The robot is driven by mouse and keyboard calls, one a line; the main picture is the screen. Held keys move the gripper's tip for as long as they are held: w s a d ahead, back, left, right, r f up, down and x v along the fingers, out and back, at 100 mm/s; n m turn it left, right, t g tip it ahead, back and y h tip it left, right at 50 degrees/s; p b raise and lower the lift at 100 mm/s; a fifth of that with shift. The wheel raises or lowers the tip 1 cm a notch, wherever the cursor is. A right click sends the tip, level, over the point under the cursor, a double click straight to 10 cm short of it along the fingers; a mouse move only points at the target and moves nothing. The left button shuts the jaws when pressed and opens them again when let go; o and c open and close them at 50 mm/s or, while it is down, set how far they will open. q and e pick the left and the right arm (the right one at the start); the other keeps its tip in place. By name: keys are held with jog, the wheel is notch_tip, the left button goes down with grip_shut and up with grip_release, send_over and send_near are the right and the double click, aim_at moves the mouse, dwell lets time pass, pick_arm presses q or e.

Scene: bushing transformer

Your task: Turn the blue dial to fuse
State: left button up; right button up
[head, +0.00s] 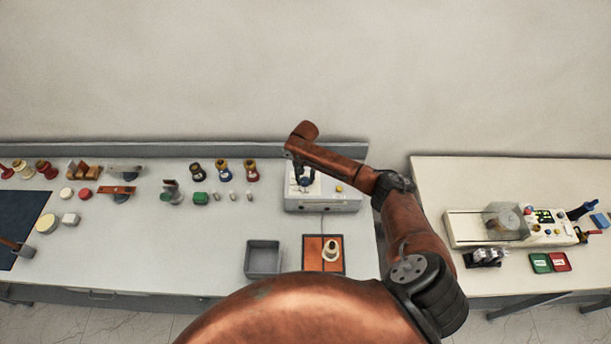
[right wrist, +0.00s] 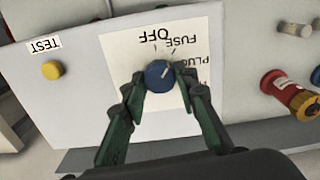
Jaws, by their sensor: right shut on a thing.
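The blue dial (right wrist: 158,74) sits on the white panel (right wrist: 80,95) of a test box, which also shows in the head view (head: 335,204). Around the dial are the printed words OFF, FUSE and PLUG, upside down in the right wrist view. A pale mark on the dial slants to the upper right, on the side of FUSE and PLUG; its exact setting is hard to tell. My right gripper (right wrist: 160,88) is shut on the dial, one green finger on each side. In the head view my right gripper (head: 304,177) is over the box. My left gripper is not in view.
A yellow TEST button (right wrist: 52,70) is on the same panel. A grey bin (head: 263,258) and an orange tray (head: 312,255) holding a pale part stand in front of the box. Several bushings (head: 222,170) stand to its left. A second table (head: 435,190) is at right.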

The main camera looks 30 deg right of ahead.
aim_at(305, 180)
jog(key=shift+s+f, duration=0.25)
jog(key=shift+s, duration=0.05)
jog(key=o, duration=1.2)
jog(key=shift+r, duration=0.2)
jog(key=shift+c, duration=0.2)
jog(key=shift+w, duration=0.15)
notch_tip(305, 180, up, 12)
